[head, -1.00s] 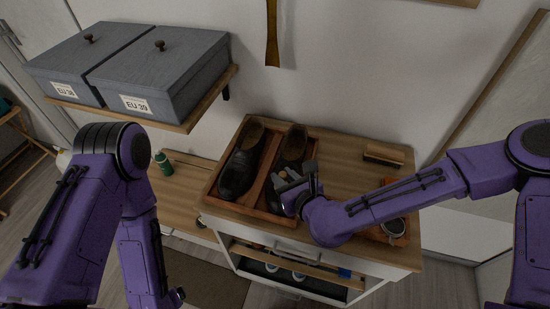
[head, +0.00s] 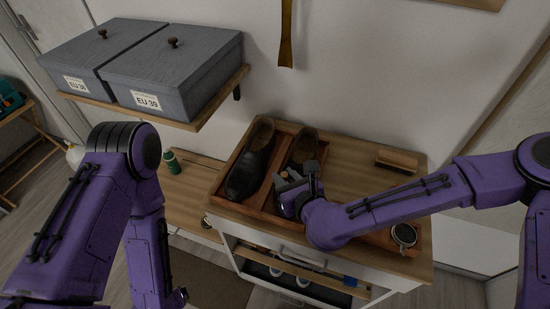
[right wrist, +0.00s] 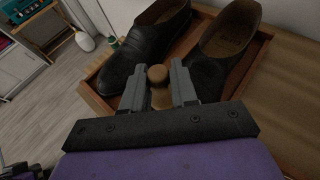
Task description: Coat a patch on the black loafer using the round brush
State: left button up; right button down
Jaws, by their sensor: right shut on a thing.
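Two dark loafers stand in a wooden tray (head: 212,191): the left loafer (head: 250,165) and the right loafer (head: 302,147), with a divider between them. Both also show in the right wrist view, the left one (right wrist: 150,42) and the right one (right wrist: 226,48). My right gripper (head: 287,183) is over the front of the right loafer and hides its toe. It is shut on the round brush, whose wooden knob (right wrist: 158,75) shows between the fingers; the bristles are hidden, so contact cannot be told. My left gripper (head: 180,297) is low by the cabinet, barely visible.
An open round tin (head: 404,235) stands at the tray's right end. A wooden brush (head: 397,160) lies at the cabinet top's back right. Two grey boxes (head: 172,75) sit on a wall shelf. A green bottle (head: 171,162) stands on the lower bench.

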jog(key=shift+a+f, duration=0.15)
jog(key=shift+a, duration=0.3)
jog(key=r+p, duration=0.2)
jog(key=r, duration=0.1)
jog(key=r+p, duration=0.1)
jog(key=r, duration=0.1)
jog(key=shift+w+a, duration=0.1)
jog(key=shift+a, duration=0.2)
jog(key=shift+w+a+r+p, duration=0.1)
jog(key=shift+w+r+p, duration=0.05)
jog(key=shift+r+p, duration=1.1)
jog(key=shift+r, duration=0.3)
jog(key=shift+f, duration=0.1)
